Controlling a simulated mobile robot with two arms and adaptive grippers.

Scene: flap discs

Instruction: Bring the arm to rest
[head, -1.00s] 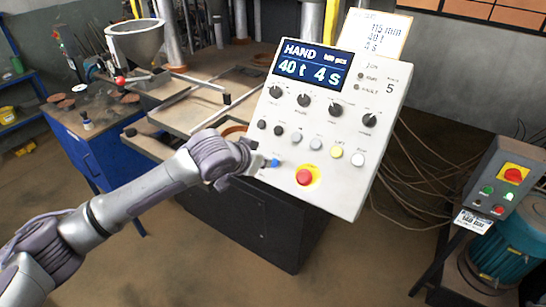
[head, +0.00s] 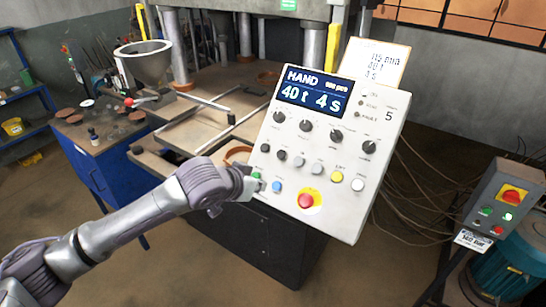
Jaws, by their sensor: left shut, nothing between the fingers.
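My left arm comes in from the left in the head view. My left gripper (head: 250,186) is shut and empty, at the lower left edge of the tilted white control panel (head: 369,191). Its tips are close to a green button (head: 256,175) and left of a blue button (head: 277,187); I cannot tell whether they touch the panel. The panel's display (head: 314,93) reads HAND, 40 t, 4 s. My right gripper is not in view.
A red emergency button (head: 305,200) sits low on the panel. A press table (head: 195,125) with a metal funnel (head: 146,62) is behind. A blue cabinet (head: 110,180) stands at left, a grey switch box (head: 500,198) at right. The floor at front left is clear.

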